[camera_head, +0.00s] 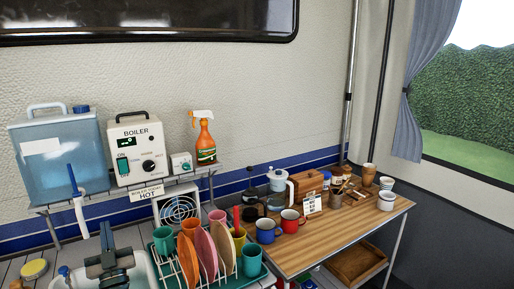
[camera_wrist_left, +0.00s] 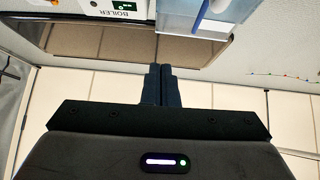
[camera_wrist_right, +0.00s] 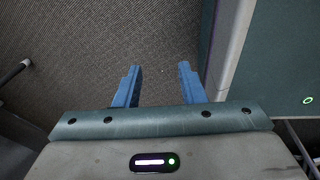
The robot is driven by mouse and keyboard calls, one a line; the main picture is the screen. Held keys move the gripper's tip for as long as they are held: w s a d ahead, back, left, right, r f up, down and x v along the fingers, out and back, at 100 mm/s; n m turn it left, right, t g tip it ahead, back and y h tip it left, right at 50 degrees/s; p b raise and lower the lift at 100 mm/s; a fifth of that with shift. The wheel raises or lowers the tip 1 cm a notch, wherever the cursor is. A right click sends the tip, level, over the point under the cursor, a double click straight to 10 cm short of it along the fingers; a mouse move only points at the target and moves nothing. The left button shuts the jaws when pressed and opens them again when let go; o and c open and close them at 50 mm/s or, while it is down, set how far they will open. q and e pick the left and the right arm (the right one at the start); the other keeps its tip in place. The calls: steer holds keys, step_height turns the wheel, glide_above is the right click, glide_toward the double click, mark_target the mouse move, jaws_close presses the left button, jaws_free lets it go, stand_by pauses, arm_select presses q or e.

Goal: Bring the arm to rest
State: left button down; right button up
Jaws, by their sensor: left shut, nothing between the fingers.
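My left gripper (camera_head: 106,236) is at the lower left of the head view, pointing up in front of the sink and dish rack. In the left wrist view its two dark fingers (camera_wrist_left: 160,72) are together, with nothing between them. My right gripper (camera_wrist_right: 159,68) shows only in the right wrist view. Its two blue fingers are apart and empty, above a grey carpet-like floor (camera_wrist_right: 120,35).
A dish rack (camera_head: 251,279) with colourful plates and mugs stands right of my left gripper. A shelf above it holds a water tank (camera_head: 60,165), a boiler (camera_head: 136,152) and a spray bottle (camera_head: 205,143). A wooden table (camera_head: 330,240) with mugs is at right.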

arm_select(q)
steer(key=s+d+f+m+g+h, duration=0.3)
steer(key=s+d+f+m+h, duration=0.15)
steer(key=d+f+h, duration=0.35)
steer(key=s+d+f+m+g+h, duration=0.3)
steer(key=s+d+f+m+h, duration=0.1)
steer(key=d+f+m+h, duration=0.3)
steer(key=s+a+f+n+g+y, duration=0.15)
steer(key=s+f+g, duration=0.25)
steer(key=s, duration=0.5)
steer(key=s+f+n+g, duration=0.2)
steer(key=s+f+g, duration=0.25)
steer(key=s, duration=0.55)
steer(key=s+a+f+n+g+y, duration=0.1)
steer(key=s+f+g, duration=0.3)
steer(key=s, duration=0.5)
steer(key=s+a+f+n+g, duration=0.1)
steer(key=a+f+g, duration=0.15)
steer(key=f, duration=2.85)
steer(key=s+a+f, duration=0.2)
steer(key=s+f, duration=1.5)
steer(key=s, duration=0.1)
steer(key=shift+s+f+g, duration=0.15)
steer(key=shift+f+g, duration=0.1)
steer(key=shift+g, duration=0.15)
